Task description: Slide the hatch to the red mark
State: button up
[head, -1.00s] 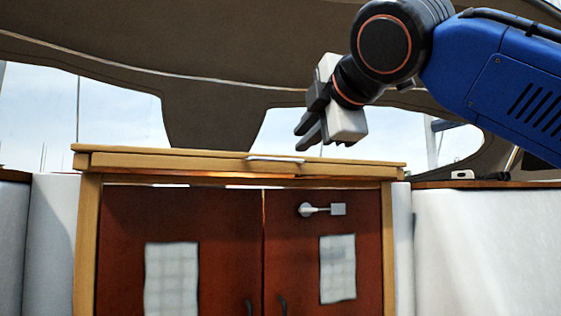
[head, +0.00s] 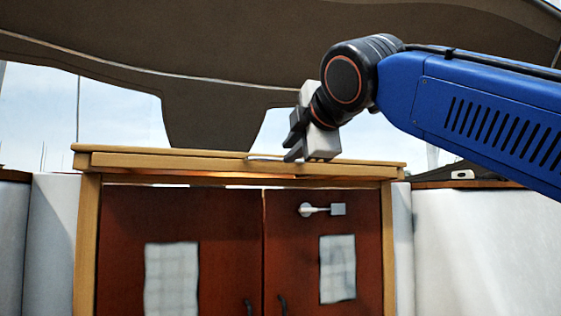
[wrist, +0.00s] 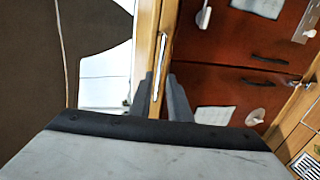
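The hatch (head: 180,161) is a flat wooden slab on top of the wooden frame above red-brown doors. A pale metal handle (head: 262,156) lies on its front part; my gripper hides its right end. In the wrist view the handle (wrist: 161,62) appears as a thin light bar. My gripper (head: 290,152) is low over the hatch top at the handle's right part. In the wrist view its two dark fingers (wrist: 161,80) are apart, with the bar running between them. I cannot tell whether they touch it. I cannot make out a red mark.
Two red-brown doors (head: 180,225) with pale sheets and a metal latch (head: 322,209) stand below the hatch. White cockpit walls (head: 480,240) flank the frame. A dark canopy (head: 210,60) hangs above my arm.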

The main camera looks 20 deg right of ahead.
aim_at(281, 160)
jog(key=shift+x, duration=3.8)
jog(key=shift+w, duration=0.1)
grip_shut()
